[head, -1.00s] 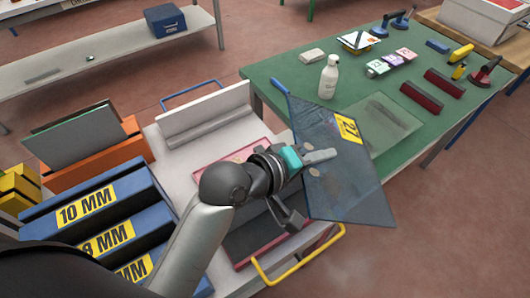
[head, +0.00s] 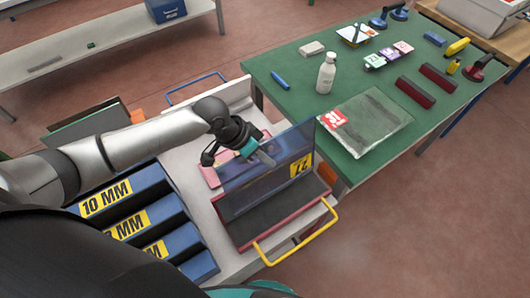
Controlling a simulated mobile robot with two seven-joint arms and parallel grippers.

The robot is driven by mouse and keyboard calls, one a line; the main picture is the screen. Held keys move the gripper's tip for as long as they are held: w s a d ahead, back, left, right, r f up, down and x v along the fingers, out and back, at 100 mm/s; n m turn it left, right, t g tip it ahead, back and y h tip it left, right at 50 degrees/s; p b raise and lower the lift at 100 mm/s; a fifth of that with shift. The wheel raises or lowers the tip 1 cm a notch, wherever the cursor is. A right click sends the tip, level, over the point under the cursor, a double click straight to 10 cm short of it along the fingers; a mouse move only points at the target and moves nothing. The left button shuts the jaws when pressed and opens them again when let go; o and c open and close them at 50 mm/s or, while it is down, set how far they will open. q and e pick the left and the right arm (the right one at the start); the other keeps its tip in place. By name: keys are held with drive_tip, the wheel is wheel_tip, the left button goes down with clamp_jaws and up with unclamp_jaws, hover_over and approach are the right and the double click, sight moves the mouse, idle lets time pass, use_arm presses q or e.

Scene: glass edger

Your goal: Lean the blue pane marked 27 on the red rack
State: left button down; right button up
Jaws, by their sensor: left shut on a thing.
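The blue pane marked 27 (head: 268,172) is a see-through blue sheet with a yellow label near its right side. It stands steeply at the red rack (head: 262,217), its lower part over the rack's dark bed. I cannot tell whether its lower edge touches the bed or whether it rests against the rack's back. My left gripper (head: 262,157) is shut on the pane at its upper left part. My right gripper's fingers are not in view.
The red rack sits on a pale cart with a yellow handle (head: 298,238). The green table (head: 300,88) holds a clear pane with a red label (head: 367,120), a white bottle (head: 326,74) and dark red blocks (head: 415,91).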

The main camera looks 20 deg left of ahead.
sight(265, 173)
use_arm(q)
drive_tip(key=shift+w+r, duration=0.15)
drive_tip(key=shift+a+r+p, duration=0.1)
drive_tip(key=shift+r+p, duration=0.1)
drive_tip(key=shift+p, duration=0.25)
drive_tip(key=shift+f+b, duration=2.7)
drive_tip(key=shift+f, duration=1.5)
drive_tip(key=shift+f, duration=0.1)
